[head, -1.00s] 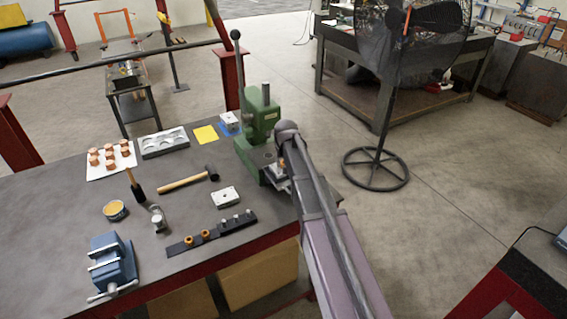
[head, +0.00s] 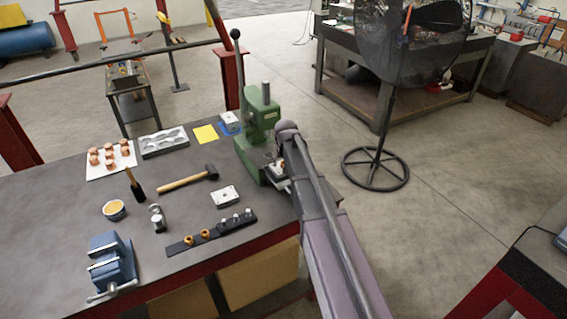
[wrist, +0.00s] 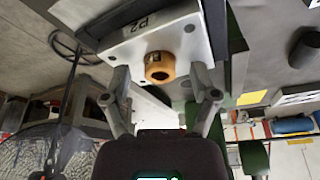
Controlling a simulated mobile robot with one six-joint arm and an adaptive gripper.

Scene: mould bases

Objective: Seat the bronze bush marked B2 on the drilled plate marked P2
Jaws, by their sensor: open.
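The drilled plate (wrist: 185,40) marked P2 is a pale plate with corner holes, at the top of the wrist view. A bronze bush (wrist: 160,67) stands out from the middle of its face. A dark label shows on the bush, but I cannot read it. How deep the bush sits is unclear. My gripper (wrist: 161,83) is open, its fingers on either side of the bush and apart from it. In the head view my gripper (head: 280,165) is at the green press (head: 258,125), where my arm partly hides the plate (head: 275,172).
On the bench, a black rack (head: 218,232) holds two bronze bushes and several metal pins. Another drilled plate (head: 225,196) lies behind it. A hammer (head: 188,180), a blue vise (head: 111,266), a grey tray (head: 164,142) and a yellow pad (head: 205,134) are around.

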